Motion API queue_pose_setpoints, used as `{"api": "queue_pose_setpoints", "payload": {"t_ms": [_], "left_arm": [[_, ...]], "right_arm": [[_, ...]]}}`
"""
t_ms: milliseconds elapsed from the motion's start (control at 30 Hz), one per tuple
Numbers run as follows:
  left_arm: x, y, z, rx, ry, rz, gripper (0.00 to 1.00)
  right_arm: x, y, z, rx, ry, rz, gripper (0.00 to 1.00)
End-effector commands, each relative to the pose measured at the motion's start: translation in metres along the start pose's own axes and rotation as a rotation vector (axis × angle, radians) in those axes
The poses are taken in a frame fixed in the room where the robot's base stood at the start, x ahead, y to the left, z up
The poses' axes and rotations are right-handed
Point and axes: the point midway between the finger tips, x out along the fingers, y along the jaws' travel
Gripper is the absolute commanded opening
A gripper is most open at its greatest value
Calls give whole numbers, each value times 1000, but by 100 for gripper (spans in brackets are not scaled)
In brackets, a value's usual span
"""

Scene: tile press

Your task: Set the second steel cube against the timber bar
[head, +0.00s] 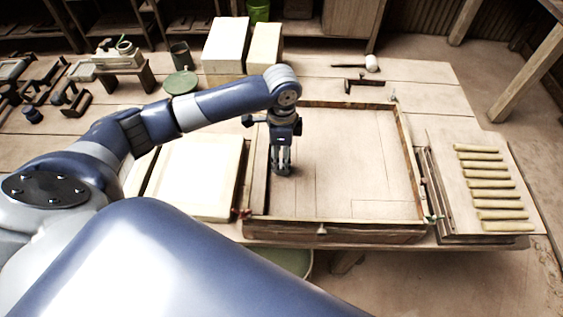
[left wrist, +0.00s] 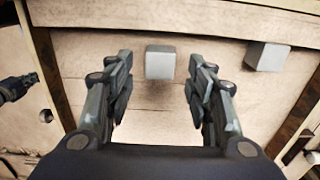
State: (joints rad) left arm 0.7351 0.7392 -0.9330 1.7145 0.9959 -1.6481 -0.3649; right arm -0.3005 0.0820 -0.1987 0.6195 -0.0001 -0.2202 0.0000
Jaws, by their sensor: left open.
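Two grey steel cubes show in the left wrist view. One cube (left wrist: 160,62) sits on the boards ahead of and between my left fingertips, close to the timber bar (left wrist: 200,14). The other cube (left wrist: 268,56) stands to the right, outside the fingers, close beside the same bar. Whether either touches the bar is hard to tell. In the head view my left gripper (head: 281,172) points down inside the wooden frame (head: 330,228), near its left side, beside the bar (head: 258,185). It is open, with nothing between its fingers (left wrist: 158,92). The cubes are not clear in the head view.
A pale slab (head: 197,178) lies left of the frame. Several thin rolls (head: 490,184) lie on a board at the right. The frame's middle and right are clear.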

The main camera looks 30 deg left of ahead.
Motion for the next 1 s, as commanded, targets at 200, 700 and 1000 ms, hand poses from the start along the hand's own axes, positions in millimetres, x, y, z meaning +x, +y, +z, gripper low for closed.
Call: {"api": "queue_pose_setpoints", "payload": {"t_ms": [200, 700, 1000], "left_arm": [[-46, -1, -1, 1, 2, -4, 50], [-79, 0, 0, 0, 0, 1, 50], [-79, 0, 0, 0, 0, 1, 50]], "right_arm": [[10, -4, 0, 0, 1, -5, 0], [13, -5, 0, 0, 2, -6, 0], [13, -4, 0, -1, 2, -4, 0]]}}
